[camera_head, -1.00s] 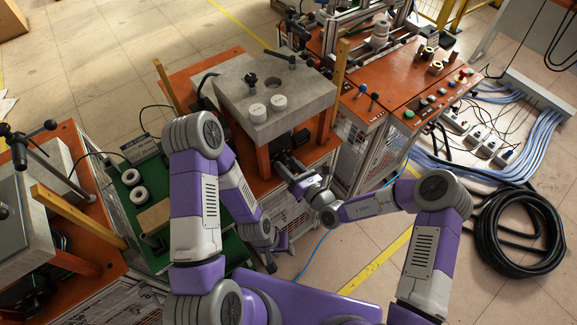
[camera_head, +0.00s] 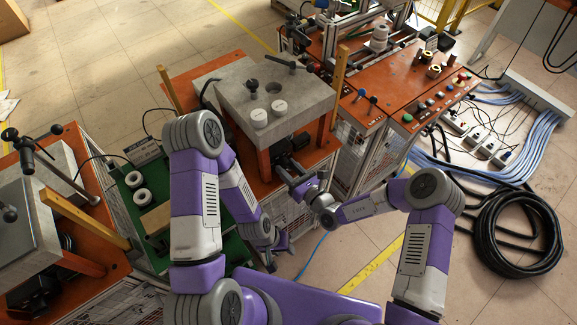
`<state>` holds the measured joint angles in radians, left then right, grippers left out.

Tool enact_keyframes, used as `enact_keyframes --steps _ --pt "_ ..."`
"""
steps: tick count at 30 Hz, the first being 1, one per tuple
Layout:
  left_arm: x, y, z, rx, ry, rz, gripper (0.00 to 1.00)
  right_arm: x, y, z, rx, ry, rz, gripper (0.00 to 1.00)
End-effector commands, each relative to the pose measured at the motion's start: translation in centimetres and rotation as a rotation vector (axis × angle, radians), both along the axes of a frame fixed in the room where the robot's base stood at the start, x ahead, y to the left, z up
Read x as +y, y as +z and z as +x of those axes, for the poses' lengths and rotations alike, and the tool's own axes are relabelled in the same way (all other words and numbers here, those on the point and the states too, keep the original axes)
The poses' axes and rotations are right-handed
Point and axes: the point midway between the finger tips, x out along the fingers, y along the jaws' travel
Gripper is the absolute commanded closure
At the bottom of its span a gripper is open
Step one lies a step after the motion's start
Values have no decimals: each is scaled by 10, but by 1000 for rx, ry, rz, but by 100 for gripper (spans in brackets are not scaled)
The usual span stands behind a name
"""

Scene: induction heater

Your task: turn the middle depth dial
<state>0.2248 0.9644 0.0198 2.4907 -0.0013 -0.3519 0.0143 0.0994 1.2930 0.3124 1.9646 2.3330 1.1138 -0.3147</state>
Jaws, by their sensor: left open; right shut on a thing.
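The middle station has a thick grey block (camera_head: 296,108) on an orange frame, with two white round pieces (camera_head: 279,107) on top. A dark mechanism (camera_head: 292,143) sits under the block at its front right. My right gripper (camera_head: 283,168) reaches in there and is shut on a small dark part at the station's front, which I take as the middle depth dial. The fingers mostly hide the dial, and its angle cannot be read. My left gripper (camera_head: 270,259) is open and empty, low in front of the station, apart from it.
A green table (camera_head: 183,255) with white rings (camera_head: 138,187) stands left of my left arm. Another grey-block station (camera_head: 28,215) is at the far left. An orange control bench (camera_head: 395,85) stands at the back right. A black cable coil (camera_head: 517,232) lies on the floor at right.

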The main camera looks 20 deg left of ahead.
Motion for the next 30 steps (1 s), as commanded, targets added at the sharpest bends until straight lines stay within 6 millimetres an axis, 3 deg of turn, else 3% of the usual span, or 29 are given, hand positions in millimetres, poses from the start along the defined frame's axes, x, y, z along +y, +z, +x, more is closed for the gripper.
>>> enact_keyframes --steps 12,30 --pt "0 30 0 0 0 0 57 -1 2 1 -303 -2 -238 87" --pt "0 42 0 0 0 0 57 -2 0 2 -544 -4 -428 89"
